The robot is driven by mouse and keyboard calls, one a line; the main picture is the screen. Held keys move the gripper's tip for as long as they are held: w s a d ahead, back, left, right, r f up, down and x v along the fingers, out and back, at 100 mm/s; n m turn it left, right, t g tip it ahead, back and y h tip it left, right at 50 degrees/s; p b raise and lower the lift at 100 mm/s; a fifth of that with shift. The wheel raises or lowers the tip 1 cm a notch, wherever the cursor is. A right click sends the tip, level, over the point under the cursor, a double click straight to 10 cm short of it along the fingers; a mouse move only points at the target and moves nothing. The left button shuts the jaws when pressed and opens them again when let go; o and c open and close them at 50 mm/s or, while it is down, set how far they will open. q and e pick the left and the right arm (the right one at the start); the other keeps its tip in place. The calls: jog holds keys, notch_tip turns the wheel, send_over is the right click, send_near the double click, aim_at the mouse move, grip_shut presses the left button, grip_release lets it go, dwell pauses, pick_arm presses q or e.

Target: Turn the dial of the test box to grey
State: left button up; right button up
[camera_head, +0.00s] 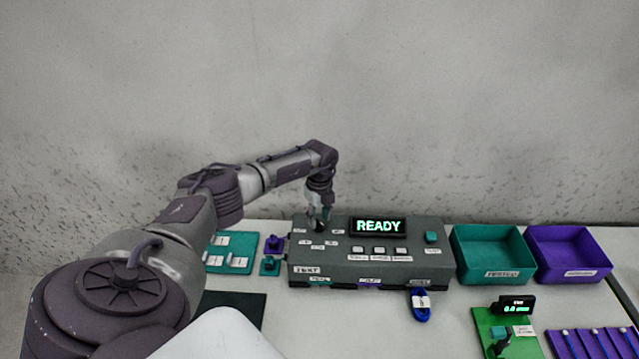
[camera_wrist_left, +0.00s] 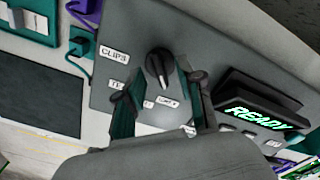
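The grey test box (camera_head: 345,262) stands on the table, with a lit screen (camera_head: 378,226) reading READY. Its black dial (camera_wrist_left: 158,66) shows in the left wrist view, with a pale pointer line aimed down the picture toward small labels, one of which seems to read GREY (camera_wrist_left: 168,102). Other labels, such as CLIPS, lie around it, some partly hidden by the fingers. My left gripper (camera_wrist_left: 160,88) is open, its two fingers on either side of the dial; I cannot tell whether they touch it. In the head view my left gripper (camera_head: 320,212) is over the box's left part. My right gripper is not in view.
A teal bin (camera_head: 490,276) and a purple bin (camera_head: 570,277) stand right of the box. A blue cable coil (camera_head: 421,309) lies in front. A green board (camera_head: 500,345) and purple rack (camera_head: 590,345) are at front right. Teal and purple pieces (camera_head: 270,266) sit left.

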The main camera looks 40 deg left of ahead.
pick_arm(q)
notch_tip(320, 180, up, 5)
jog(key=p, duration=0.4)
jog(key=shift+r, duration=0.2)
jog(key=shift+f, duration=0.1)
